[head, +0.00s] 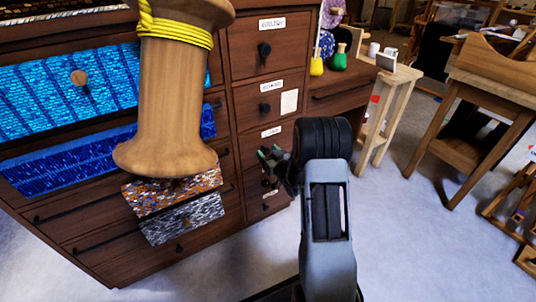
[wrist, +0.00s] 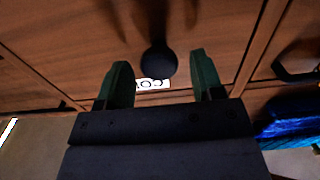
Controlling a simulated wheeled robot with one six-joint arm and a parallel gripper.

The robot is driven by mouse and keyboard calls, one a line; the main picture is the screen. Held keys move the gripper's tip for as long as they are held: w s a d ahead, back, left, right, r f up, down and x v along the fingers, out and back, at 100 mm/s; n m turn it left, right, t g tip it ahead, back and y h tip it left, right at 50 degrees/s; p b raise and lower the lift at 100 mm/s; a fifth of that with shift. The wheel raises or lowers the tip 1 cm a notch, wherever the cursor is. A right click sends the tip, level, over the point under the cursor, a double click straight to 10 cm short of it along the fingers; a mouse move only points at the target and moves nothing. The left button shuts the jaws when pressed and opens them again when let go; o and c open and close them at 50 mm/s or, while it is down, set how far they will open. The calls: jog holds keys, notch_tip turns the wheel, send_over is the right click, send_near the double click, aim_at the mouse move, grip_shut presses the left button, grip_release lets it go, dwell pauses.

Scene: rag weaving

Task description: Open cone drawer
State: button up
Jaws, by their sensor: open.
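In the wrist view a wooden drawer front (wrist: 220,50) carries a dark round knob (wrist: 158,62) and a white label (wrist: 153,84), partly hidden, with letters that look like "CO". My gripper (wrist: 159,60) is open and empty. Its two green fingers stand on either side of the knob, with clear gaps; I cannot tell how deep the knob lies between them. In the head view my gripper (head: 268,158) is at the lower part of the right column of drawers. It hides part of the drawer fronts there, and those I see look shut.
A wooden cabinet (head: 240,190) fills the left, with a large wooden spool (head: 170,100) in front of it. Blue woven cloth (head: 70,90) hangs over its left drawers. A small wooden stand (head: 395,100) is to the right. The grey floor (head: 430,240) at right is mostly clear.

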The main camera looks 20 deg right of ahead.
jog(key=shift+c, duration=0.2)
grip_shut()
jog(key=shift+s, duration=0.1)
